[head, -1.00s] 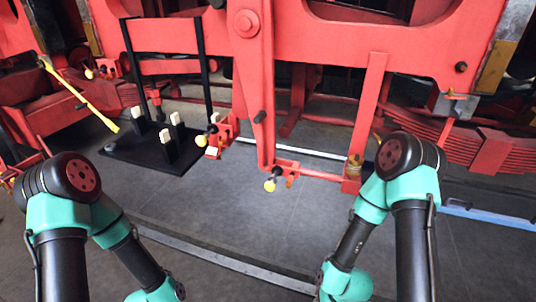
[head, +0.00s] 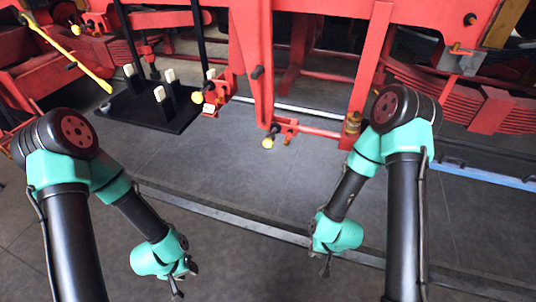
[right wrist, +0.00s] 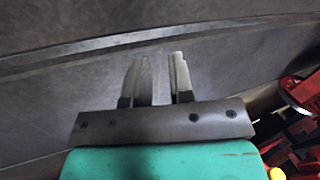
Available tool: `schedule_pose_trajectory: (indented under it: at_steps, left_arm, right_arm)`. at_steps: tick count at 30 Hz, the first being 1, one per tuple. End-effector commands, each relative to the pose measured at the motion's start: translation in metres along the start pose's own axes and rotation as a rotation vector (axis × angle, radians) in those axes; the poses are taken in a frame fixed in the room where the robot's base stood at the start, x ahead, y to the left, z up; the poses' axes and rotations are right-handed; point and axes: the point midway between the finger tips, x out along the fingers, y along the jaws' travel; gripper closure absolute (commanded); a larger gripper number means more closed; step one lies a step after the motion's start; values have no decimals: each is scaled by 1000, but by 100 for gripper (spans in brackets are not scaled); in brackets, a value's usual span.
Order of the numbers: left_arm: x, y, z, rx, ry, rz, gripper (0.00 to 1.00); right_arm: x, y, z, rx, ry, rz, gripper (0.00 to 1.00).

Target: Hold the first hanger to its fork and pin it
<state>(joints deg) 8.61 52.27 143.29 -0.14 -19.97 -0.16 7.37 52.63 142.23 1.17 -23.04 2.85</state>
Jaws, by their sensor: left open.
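A long red hanger-like bar (head: 252,70) hangs upright from the red frame at the centre of the head view. Near its lower end is a red fork-like bracket (head: 285,127) with a yellow-knobbed pin (head: 267,143). A similar bracket with a yellow knob (head: 197,97) is to its left. I cannot tell which is the first hanger or its fork. My left gripper (head: 177,284) is open and empty, low over the floor. My right gripper (head: 326,264) is also low, well short of the brackets; the right wrist view (right wrist: 161,75) shows its fingers apart with nothing between.
A black stand plate (head: 180,122) with several pale-topped posts is at the left centre. A yellow bar (head: 75,60) slants at the upper left. A blue bar (head: 485,175) lies at right. The grey floor between is clear.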

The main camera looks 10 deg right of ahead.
Motion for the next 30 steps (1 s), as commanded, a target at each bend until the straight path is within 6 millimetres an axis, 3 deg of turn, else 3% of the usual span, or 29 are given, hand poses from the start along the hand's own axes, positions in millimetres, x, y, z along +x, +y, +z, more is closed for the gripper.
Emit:
schedule_pose_trajectory:
  at_steps: [6,10,15,18,24,30]
  left_arm:
    - [0,0,0,0,0,0,57]
    - [0,0,0,0,0,0,57]
    - [0,0,0,0,0,0,57]
    - [0,0,0,0,0,0,57]
    - [0,0,0,0,0,0,57]
    - [0,0,0,0,0,0,57]
  right_arm:
    - [10,-42,-73,213,296,-34,100]
    - [5,-80,-125,388,532,-122,100]
    - [-16,-134,-179,605,816,-316,100]
    - [-35,-168,-201,719,965,-470,100]
    - [-73,-224,-220,886,1175,-794,100]
    - [-89,-243,-222,942,1241,-933,100]
